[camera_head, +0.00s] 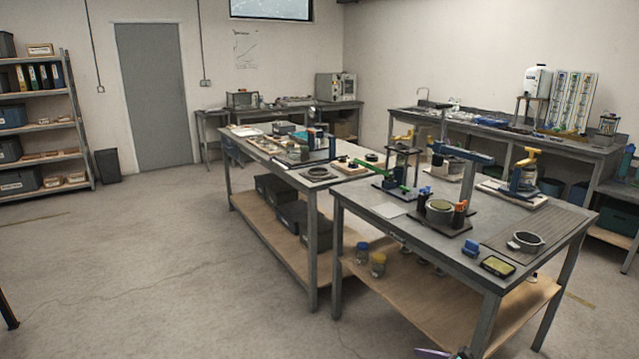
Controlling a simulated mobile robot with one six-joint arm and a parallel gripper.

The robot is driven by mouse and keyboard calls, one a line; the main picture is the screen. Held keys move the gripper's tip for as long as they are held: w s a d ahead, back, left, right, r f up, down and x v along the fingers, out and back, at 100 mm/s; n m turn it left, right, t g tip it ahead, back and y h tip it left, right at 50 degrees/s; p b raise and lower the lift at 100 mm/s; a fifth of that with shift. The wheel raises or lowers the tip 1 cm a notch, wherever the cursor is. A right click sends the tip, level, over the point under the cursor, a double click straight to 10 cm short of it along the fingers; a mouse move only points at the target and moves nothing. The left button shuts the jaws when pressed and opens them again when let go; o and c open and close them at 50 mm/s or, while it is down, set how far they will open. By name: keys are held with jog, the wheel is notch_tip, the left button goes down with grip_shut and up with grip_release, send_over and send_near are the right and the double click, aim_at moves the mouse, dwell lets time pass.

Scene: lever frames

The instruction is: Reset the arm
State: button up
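The task names no other object.
A near grey workbench (372,216) carries several lever frames and a small yellow-faced box (497,265). A second bench (245,150) adjoins it behind. Shelves (40,133) stand at the left, a sink counter (575,148) at the back right.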

jog(key=s+a+f+n+g+h, duration=0.2)
jog(key=s+a+f+n+g, duration=0.95)
jog(key=s+a+f, duration=0.95)
jog(key=s+d+f+n+g+h+p, duration=0.1)
jog(key=s+f+n+h, duration=0.1)
jog(key=s+n, duration=0.3)
jog(key=s+d+f+n+g+h, duration=0.2)
jog(key=s+n, duration=0.1)
jog(key=s, duration=0.5)
jog(key=s+d+n+h, duration=0.2)
jog(key=d+n+h, duration=0.1)
jog(key=d+n, duration=0.4)
jog(key=shift+s+d+f+n, duration=0.25)
jog(key=shift+s+f+n, duration=0.05)
jog(key=shift+n, duration=0.75)
